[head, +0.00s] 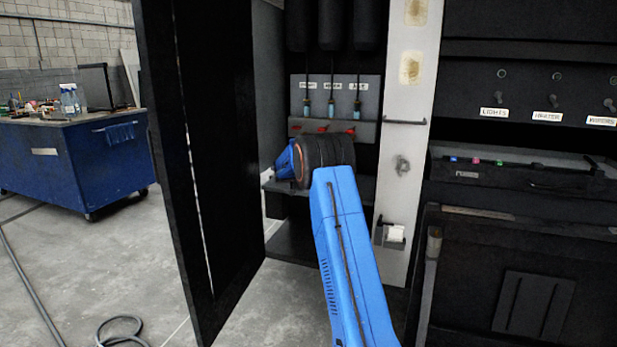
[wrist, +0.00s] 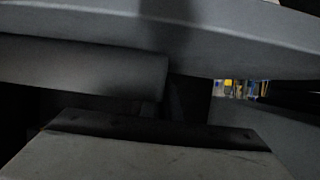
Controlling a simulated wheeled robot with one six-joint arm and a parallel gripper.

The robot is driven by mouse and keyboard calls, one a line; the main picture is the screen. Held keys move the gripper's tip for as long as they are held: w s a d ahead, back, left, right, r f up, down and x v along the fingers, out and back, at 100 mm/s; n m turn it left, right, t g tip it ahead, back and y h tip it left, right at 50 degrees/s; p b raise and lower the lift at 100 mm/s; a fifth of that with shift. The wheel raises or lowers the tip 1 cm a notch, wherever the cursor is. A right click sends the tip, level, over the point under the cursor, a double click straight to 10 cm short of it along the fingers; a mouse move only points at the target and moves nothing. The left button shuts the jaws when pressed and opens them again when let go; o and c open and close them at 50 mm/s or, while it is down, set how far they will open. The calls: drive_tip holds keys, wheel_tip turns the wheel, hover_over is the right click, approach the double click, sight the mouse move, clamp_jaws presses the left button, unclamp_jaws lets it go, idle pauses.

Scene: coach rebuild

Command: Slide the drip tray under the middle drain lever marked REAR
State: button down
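In the head view an open bay holds a grey panel with three small labels, too small to read. Below each label hangs a rod with a blue-green end; the middle rod (head: 331,107) is one of them. Red parts show below, partly behind my arm. My wrist end is in front of the bay under these rods, pointing left. My gripper's fingers are hidden or not distinguishable. I cannot identify the drip tray for sure. In the wrist view a pale grey flat piece (wrist: 140,160) with a dark far edge fills the foreground; I cannot tell whether it is the tray.
A grey shelf (head: 362,188) lies behind my arm. A tall black door (head: 190,180) stands open at the left of the bay, and a white post (head: 402,165) bounds it at the right. A blue workbench (head: 75,160) is far left. Grey surfaces crowd the wrist view.

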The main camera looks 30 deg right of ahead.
drive_tip(key=shift+w+a, duration=0.4)
drive_tip(key=shift+w, duration=0.1)
drive_tip(key=c, duration=1.9)
unclamp_jaws()
drive_tip(key=shift+c, duration=0.2)
drive_tip(key=v, duration=1.7)
drive_tip(key=shift+a, duration=0.2)
drive_tip(key=shift+s, duration=0.15)
